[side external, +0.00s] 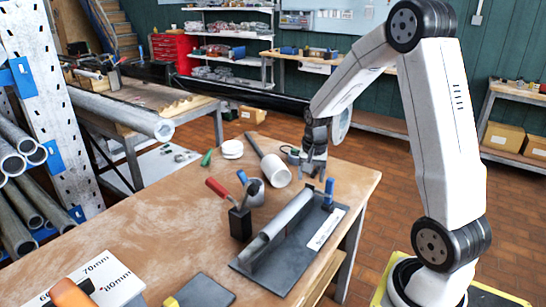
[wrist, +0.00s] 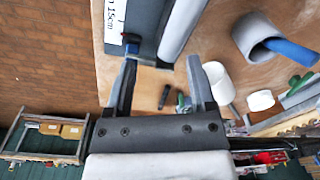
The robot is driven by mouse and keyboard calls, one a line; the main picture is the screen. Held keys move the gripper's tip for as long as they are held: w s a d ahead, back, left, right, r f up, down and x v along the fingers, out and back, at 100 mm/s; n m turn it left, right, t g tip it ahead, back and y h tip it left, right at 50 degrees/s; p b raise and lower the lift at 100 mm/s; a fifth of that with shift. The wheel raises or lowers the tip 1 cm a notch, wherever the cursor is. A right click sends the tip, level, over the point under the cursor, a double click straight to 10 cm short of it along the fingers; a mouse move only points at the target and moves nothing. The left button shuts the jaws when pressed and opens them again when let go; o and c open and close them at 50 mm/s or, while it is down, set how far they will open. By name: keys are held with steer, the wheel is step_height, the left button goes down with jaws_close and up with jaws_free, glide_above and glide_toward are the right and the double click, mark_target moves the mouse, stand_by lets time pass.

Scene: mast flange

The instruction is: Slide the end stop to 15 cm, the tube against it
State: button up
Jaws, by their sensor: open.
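A dark grey fixture plate (side external: 262,275) lies on the wooden table with a grey metal tube (side external: 285,219) lying along it. The tube also shows in the wrist view (wrist: 183,24). A blue-topped end stop (side external: 328,192) stands near the plate's far end; its blue part shows beside my left finger in the wrist view (wrist: 132,48). A white scale label (side external: 325,229) runs along the plate and reads 15 cm in the wrist view (wrist: 117,20). My gripper (side external: 313,172) is open and empty above the plate's far end. I cannot tell whether tube and stop touch.
A dark pad (side external: 205,291) lies at the near edge.

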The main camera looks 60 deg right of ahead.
mark_target(331, 179)
steer(key=d+m, duration=0.1)
steer(key=d, duration=0.2)
steer(key=s+d+m, duration=0.1)
steer(key=d+m, duration=0.1)
steer(key=d, duration=0.1)
steer(key=s+d+m, duration=0.1)
steer(key=d+m, duration=0.1)
steer(key=d, duration=0.1)
steer(key=shift+s+d+f+g, duration=0.1)
steer(key=shift+d+f+g, duration=0.2)
steer(key=shift+d+f, duration=0.05)
steer(key=shift+f, duration=3.9)
jaws_close()
